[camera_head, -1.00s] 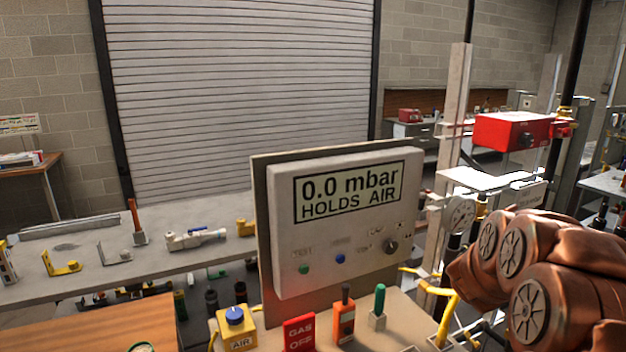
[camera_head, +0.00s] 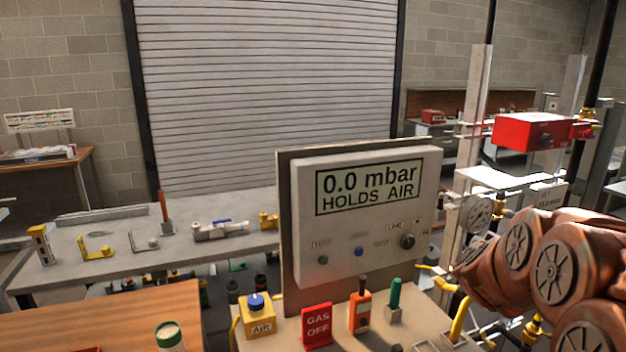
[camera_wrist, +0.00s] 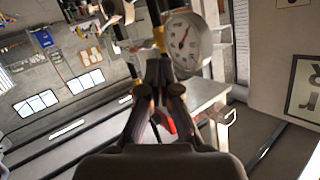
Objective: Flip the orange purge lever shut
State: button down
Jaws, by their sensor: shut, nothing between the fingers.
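I cannot tell for sure which thing is the orange purge lever. In the head view an upright orange piece with a black top (camera_head: 360,312) stands on the board below the display. A thin orange-brown upright stick (camera_head: 164,207) stands in a grey base on the back bench. My gripper (camera_wrist: 160,72) shows only in the wrist view. Its dark fingers are together and empty, in front of a round white pressure gauge (camera_wrist: 184,42). A small red piece (camera_wrist: 168,120) shows partly behind the fingers. The gauge also shows in the head view (camera_head: 477,214).
A display box (camera_head: 367,207) reads "0.0 mbar HOLDS AIR". Below it are a yellow "AIR" box (camera_head: 260,320), a red "GAS OFF" sign (camera_head: 317,325) and a green-topped post (camera_head: 395,295). A yellow pipe (camera_head: 460,318) rises near my copper arm. A red box (camera_head: 530,132) sits above the gauge.

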jog(key=s+a+f+n+y, duration=0.1)
jog(key=a+n+y, duration=0.15)
jog(key=a, duration=0.45)
jog(key=s+a+f+n+y, duration=0.1)
jog(key=a+f+y, duration=0.15)
jog(key=a, duration=0.35)
jog(key=s+a+f+n+g+y, duration=0.2)
jog(key=s+a, duration=0.3)
jog(key=a, duration=0.1)
jog(key=s+a+f+n+g+y, duration=0.2)
jog(key=s+a+y, duration=0.1)
jog(key=s+a, duration=0.3)
jog(key=s+a+f+n+g, duration=0.1)
jog(key=s+g, duration=0.3)
jog(key=s, duration=1)
jog(key=s+a+f+n+g, duration=0.1)
jog(key=s+g, duration=0.4)
jog(key=s, duration=1)
jog(key=shift+a+f+n+g+h, duration=0.3)
jog(key=shift+a+f+n+h, duration=0.1)
jog(key=shift+a+f, duration=0.15)
jog(key=shift+s+d, duration=0.1)
jog(key=shift+s, duration=0.05)
